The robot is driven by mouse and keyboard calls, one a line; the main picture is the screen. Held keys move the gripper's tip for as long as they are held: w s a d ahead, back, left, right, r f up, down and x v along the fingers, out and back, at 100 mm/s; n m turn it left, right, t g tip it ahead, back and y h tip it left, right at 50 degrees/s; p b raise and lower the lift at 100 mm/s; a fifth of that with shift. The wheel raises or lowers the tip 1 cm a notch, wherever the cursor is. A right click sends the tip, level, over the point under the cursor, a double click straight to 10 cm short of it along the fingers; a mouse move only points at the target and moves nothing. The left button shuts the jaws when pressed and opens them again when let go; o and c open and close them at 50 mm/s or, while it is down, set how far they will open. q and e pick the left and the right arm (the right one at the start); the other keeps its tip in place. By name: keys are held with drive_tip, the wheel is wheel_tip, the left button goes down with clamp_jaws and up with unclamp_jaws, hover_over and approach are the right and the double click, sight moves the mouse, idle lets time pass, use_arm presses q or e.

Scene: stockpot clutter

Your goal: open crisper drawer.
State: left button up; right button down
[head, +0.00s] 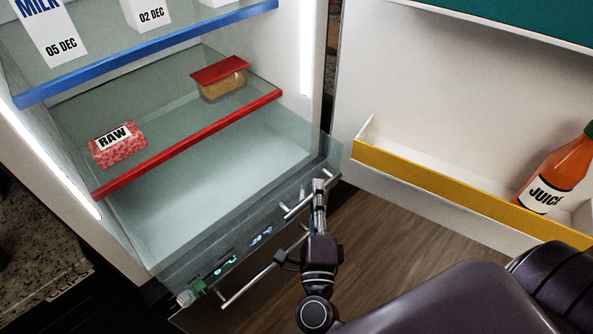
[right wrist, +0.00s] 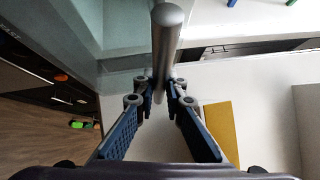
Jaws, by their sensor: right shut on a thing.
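The crisper drawer (head: 222,200) is a clear, pale bin low in the open fridge, under the red-edged shelf. Its front seems to stand a little ahead of the fridge walls. A metal handle bar (head: 296,209) runs along the right part of its front. My right gripper (head: 319,186) is at this bar. In the right wrist view, the bar (right wrist: 166,42) comes down between the fingertips of my right gripper (right wrist: 161,95), which is shut on it. The fingers hide part of the bar. My left gripper is not in view.
The open fridge door (head: 450,85) stands at the right, with a yellow-edged bin (head: 430,187) holding a juice bottle (head: 548,180). Raw meat (head: 117,148) and a red-lidded box (head: 221,82) sit on the red-edged shelf (head: 190,145). A second bar (head: 262,275) is below. Wooden floor (head: 385,235) is clear.

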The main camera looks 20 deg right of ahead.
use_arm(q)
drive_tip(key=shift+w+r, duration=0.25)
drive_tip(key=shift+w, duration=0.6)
use_arm(e)
drive_tip(key=s+d, duration=0.2)
drive_tip(key=s, duration=0.4)
drive_tip(key=shift+s+d, duration=0.15)
drive_tip(key=shift+s, duration=0.25)
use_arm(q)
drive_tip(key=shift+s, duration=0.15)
use_arm(e)
drive_tip(key=shift+f, duration=0.15)
drive_tip(key=c, duration=2)
unclamp_jaws()
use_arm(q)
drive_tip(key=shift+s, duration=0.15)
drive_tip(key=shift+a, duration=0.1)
use_arm(e)
drive_tip(key=v, duration=1.2)
